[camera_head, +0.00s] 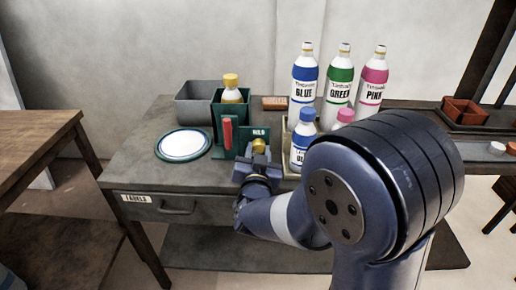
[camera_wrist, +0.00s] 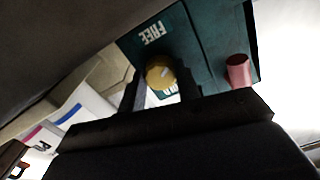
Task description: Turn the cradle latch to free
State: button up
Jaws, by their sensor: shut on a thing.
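The green cradle (camera_head: 217,128) stands on the grey bench and holds a bottle with a yellow cap (camera_head: 231,80). Its latch is a yellow knob (camera_head: 259,145) on the front, below a HELD label (camera_head: 259,132). In the wrist view the knob (camera_wrist: 158,66) sits between a FREE label (camera_wrist: 152,34) and a second label mostly hidden behind it. A pale mark shows on the knob, but I cannot tell which label it points to. My gripper (camera_head: 258,160) is shut on the knob, with one finger on each side in the wrist view (camera_wrist: 160,88).
A red handle (camera_head: 227,133) stands on the cradle just left of the knob. A white plate (camera_head: 184,145) lies further left and a grey bin (camera_head: 196,97) stands behind. Small bottles (camera_head: 301,140) stand close to the right, with tall blue, green and pink bottles (camera_head: 340,85) behind.

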jog(key=n+p, duration=0.2)
jog(key=n, duration=0.3)
jog(key=shift+n, duration=0.3)
dwell(0.4)
jog(key=o, duration=1)
jog(key=shift+c, duration=0.2)
jog(key=s+p, duration=0.1)
jog(key=s, duration=0.9)
jog(key=shift+s+a, duration=0.15)
jog(key=shift+s, duration=0.25)
